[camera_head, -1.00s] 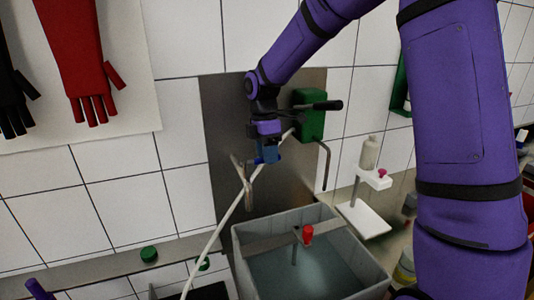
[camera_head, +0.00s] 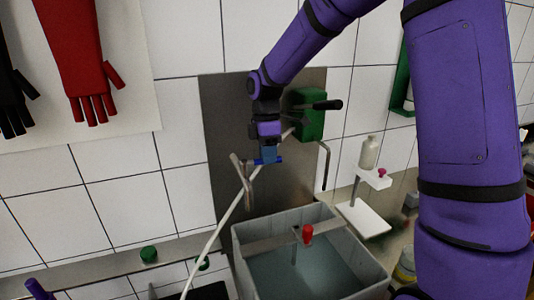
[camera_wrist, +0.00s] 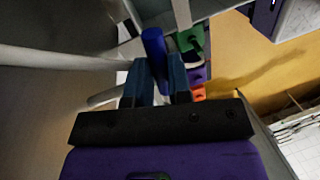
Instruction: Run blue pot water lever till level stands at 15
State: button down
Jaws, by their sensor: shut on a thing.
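The blue lever handle (camera_head: 274,160) sticks out beside my fingers, low on the steel wall plate (camera_head: 222,100). My gripper (camera_head: 266,156) points down at it and is shut on it. In the wrist view the blue handle (camera_wrist: 155,48) stands at the tips of my two fingers (camera_wrist: 162,78). A grey square tub (camera_head: 245,247) below holds water (camera_head: 310,278). A red-topped rod (camera_head: 308,233) stands by a crossbar (camera_head: 265,245) over the tub. No level figure can be read.
A green box with a black lever (camera_head: 310,122) and bent spout is on the plate to the right. A pale hose (camera_head: 222,222) runs down left. A white stand with a bottle (camera_head: 368,155) is right of the tub. A green cap (camera_head: 149,254) lies on the ledge.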

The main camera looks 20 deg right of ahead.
jog(key=shift+s+a+m+y, duration=0.2)
jog(key=shift+s+m, duration=0.4)
jog(key=shift+m, duration=0.55)
jog(key=shift+s+a+m+y, duration=0.2)
jog(key=shift+s+m, duration=0.4)
jog(key=shift+m, duration=0.55)
jog(key=c, duration=1.1)
grip_release()
jog(key=shift+o, duration=0.2)
jog(key=v, duration=1)
jog(key=shift+r, duration=0.4)
jog(key=shift+d, duration=0.1)
